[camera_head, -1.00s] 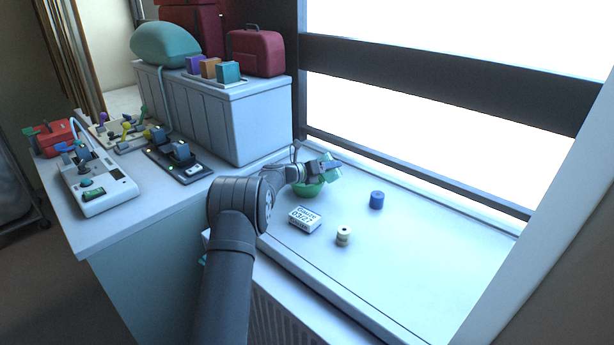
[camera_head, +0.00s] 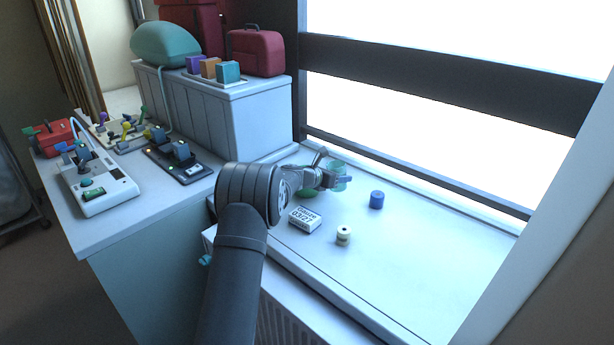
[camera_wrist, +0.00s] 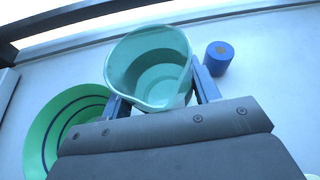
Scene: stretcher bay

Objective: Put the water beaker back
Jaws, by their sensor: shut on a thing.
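The water beaker (camera_wrist: 150,62) is a clear teal cup with a pouring lip. It also shows in the head view (camera_head: 338,168) at the far end of the window sill. My gripper (camera_head: 330,180) is shut on it, with one blue-grey finger on each side in the wrist view (camera_wrist: 160,95). In the wrist view the beaker looks about upright and its inside shows. I cannot tell whether its base touches the sill. A green bowl (camera_wrist: 60,125) stands to the left of the beaker in the wrist view; in the head view my gripper partly hides it (camera_head: 309,192).
A blue roll (camera_head: 376,199) stands right of the beaker. A white gauze box (camera_head: 305,219) and a cream roll (camera_head: 343,235) lie nearer on the sill (camera_head: 420,265). The sill's right part is clear. The window frame (camera_head: 430,185) runs behind.

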